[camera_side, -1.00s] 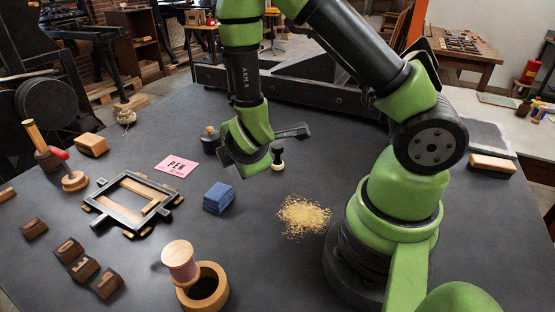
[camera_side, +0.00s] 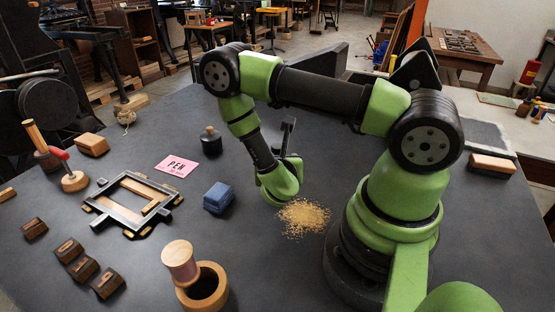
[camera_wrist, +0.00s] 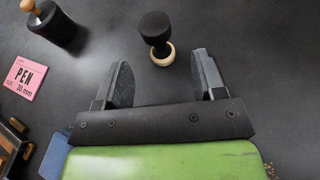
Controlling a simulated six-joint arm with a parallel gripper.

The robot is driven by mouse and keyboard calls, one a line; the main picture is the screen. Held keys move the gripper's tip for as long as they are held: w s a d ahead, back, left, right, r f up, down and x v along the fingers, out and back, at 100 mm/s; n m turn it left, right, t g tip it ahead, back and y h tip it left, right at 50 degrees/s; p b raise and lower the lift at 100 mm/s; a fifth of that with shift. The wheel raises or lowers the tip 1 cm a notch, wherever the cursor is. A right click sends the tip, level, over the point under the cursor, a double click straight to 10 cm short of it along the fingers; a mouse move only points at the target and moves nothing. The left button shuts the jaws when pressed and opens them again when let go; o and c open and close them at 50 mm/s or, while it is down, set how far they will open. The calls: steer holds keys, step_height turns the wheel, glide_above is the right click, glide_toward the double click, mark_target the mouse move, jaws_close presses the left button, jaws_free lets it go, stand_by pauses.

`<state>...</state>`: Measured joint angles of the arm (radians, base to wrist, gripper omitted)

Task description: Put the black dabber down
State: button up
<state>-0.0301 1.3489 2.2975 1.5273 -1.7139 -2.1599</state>
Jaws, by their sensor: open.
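The black dabber (camera_wrist: 155,28), with a black head and a pale wooden ring at its foot, stands upright on the dark table in the wrist view. It is just beyond the fingertips, in line with the gap between them. My gripper (camera_wrist: 163,72) is open and empty, its two fingers spread wide and apart from the dabber. In the side view my wrist and gripper are low over the table, and the dabber cannot be made out behind them.
A black jar-like piece with a wooden knob (camera_side: 211,141) and a pink card (camera_side: 177,166) stand left of my gripper. A blue block (camera_side: 218,197) and a heap of yellow grains (camera_side: 303,217) are near it. A metal frame (camera_side: 104,218) lies further left.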

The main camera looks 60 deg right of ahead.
steer(key=x, duration=0.5)
steer(key=shift+f, duration=0.15)
steer(key=c, duration=1.1)
step_height(320, 180, up, 10)
steer(key=shift+w+f, duration=0.1)
steer(key=shift+f, duration=0.15)
steer(key=w+d, duration=0.4)
steer(key=n+t+y, duration=0.3)
steer(key=n+t, duration=0.1)
glide_above(297, 129)
steer(key=shift+n, duration=0.3)
step_height(297, 129, down, 9)
steer(key=shift+f, duration=0.1)
